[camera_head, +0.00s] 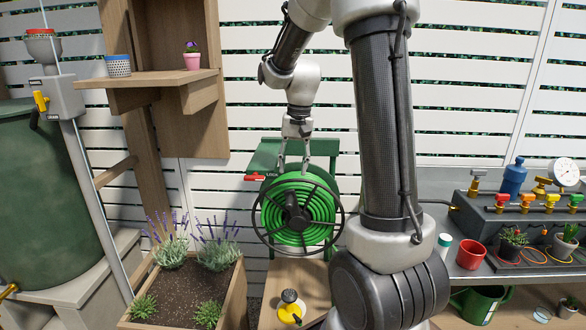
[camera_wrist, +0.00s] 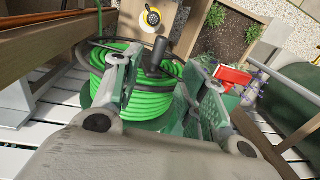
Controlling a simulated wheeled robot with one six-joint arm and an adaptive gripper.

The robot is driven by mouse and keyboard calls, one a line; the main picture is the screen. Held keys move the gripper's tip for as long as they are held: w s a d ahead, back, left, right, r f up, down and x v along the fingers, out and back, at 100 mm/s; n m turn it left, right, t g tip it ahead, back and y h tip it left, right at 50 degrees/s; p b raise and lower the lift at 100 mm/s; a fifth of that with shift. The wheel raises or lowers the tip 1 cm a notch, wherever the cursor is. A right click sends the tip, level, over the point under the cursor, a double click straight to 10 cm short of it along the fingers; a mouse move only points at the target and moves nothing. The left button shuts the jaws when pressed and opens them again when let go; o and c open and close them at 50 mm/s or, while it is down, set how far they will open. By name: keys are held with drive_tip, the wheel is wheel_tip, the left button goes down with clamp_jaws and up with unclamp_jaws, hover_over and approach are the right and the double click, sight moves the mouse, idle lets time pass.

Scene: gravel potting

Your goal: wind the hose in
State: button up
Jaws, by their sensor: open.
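The green hose (camera_head: 289,215) lies in coils on a reel with a black spoked wheel (camera_head: 272,237), mounted on a green frame (camera_head: 263,158). A red lever (camera_head: 257,178) marked LOCK sticks out at the reel's upper left. My gripper (camera_head: 305,170) is open and points down at the top rear of the reel. In the wrist view the hose (camera_wrist: 150,104) shows beyond my gripper (camera_wrist: 165,100), with a dark crank knob (camera_wrist: 158,47) past it and the red lever (camera_wrist: 231,75) to the right. I cannot tell whether the fingers touch anything.
A yellow and black nozzle (camera_head: 290,307) stands on a wooden stand below the reel. A planter (camera_head: 245,290) with lavender is at the left. A bench (camera_head: 466,272) with a red pot (camera_head: 470,254) and valves is at the right. A wooden shelf (camera_head: 150,78) is at the upper left.

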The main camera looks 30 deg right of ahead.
drive_tip(key=shift+c, duration=0.4)
drive_tip(key=shift+s+d+f, duration=0.15)
drive_tip(key=c, duration=0.3)
drive_tip(key=s+d+f+m, duration=0.1)
drive_tip(key=s+m+y, duration=0.1)
drive_tip(key=m, duration=0.1)
drive_tip(key=s+d+f+m+y, duration=0.1)
drive_tip(key=m, duration=0.1)
drive_tip(key=shift+d+f, duration=0.3)
drive_tip(key=shift+d, duration=0.05)
clamp_jaws()
drive_tip(key=s+d+f+m+t+y, duration=0.3)
drive_tip(key=d+m+t+y, duration=0.15)
drive_tip(key=m, duration=0.85)
drive_tip(key=x, duration=0.9)
drive_tip(key=shift+s+f, duration=0.15)
drive_tip(key=shift+f, duration=0.2)
drive_tip(key=shift+g+h, duration=0.35)
drive_tip(key=shift+a+r, duration=0.1)
drive_tip(key=shift+a, duration=0.15)
